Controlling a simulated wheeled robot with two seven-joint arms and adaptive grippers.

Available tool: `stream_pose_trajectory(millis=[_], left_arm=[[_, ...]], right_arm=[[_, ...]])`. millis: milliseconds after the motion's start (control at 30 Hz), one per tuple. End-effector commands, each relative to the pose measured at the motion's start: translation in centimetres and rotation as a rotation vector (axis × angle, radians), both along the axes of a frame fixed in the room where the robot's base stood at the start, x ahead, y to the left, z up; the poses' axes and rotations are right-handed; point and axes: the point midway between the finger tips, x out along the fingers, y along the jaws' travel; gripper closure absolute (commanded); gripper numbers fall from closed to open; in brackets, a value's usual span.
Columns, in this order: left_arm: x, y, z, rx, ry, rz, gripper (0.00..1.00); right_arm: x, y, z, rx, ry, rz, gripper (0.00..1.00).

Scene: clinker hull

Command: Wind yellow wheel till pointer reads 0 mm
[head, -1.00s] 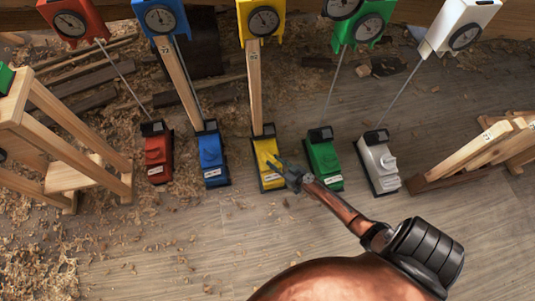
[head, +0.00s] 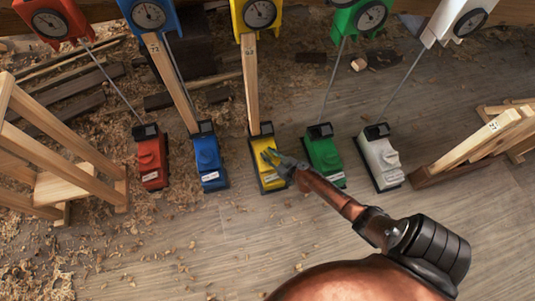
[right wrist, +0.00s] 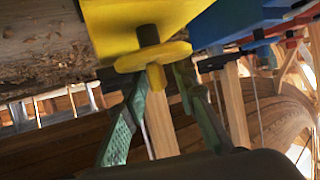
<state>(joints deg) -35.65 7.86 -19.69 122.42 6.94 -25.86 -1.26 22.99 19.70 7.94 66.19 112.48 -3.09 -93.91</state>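The yellow box (head: 258,180) stands on the floor in the middle of the row, a timber post rising behind it. In the right wrist view its yellow wheel (right wrist: 168,56) is a flat disc with a short tab, on a dark shaft. My right gripper (head: 272,157) is at the yellow box. In the right wrist view its two green fingers (right wrist: 160,88) are apart, one on either side of the tab; I see no clear contact. The yellow dial (head: 259,13) is at the top; its pointer is too small to read. My left gripper is not in view.
Red (head: 151,160), blue (head: 208,160) and green (head: 324,158) boxes and a white box (head: 381,160) stand in the same row, green close beside my right gripper. Wooden trestles stand left (head: 60,185) and right (head: 485,145). Shavings litter the floor; the front floor is mostly clear.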

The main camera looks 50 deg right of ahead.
Motion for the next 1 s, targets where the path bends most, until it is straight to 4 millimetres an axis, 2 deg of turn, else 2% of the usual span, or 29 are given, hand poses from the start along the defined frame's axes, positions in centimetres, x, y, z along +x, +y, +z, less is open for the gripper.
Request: stream_pose_trajectory(millis=[167, 533, 1000], left_arm=[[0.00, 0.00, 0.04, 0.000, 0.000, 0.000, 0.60], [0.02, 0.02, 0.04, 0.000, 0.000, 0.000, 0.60], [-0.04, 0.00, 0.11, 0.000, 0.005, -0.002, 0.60]], right_arm=[[0.01, 0.01, 0.06, 0.000, -0.001, 0.000, 0.75], [-0.02, 0.01, 0.03, 0.000, 0.000, 0.000, 1.00], [-0.01, 0.08, 0.07, 0.002, 0.000, -0.010, 1.00]])
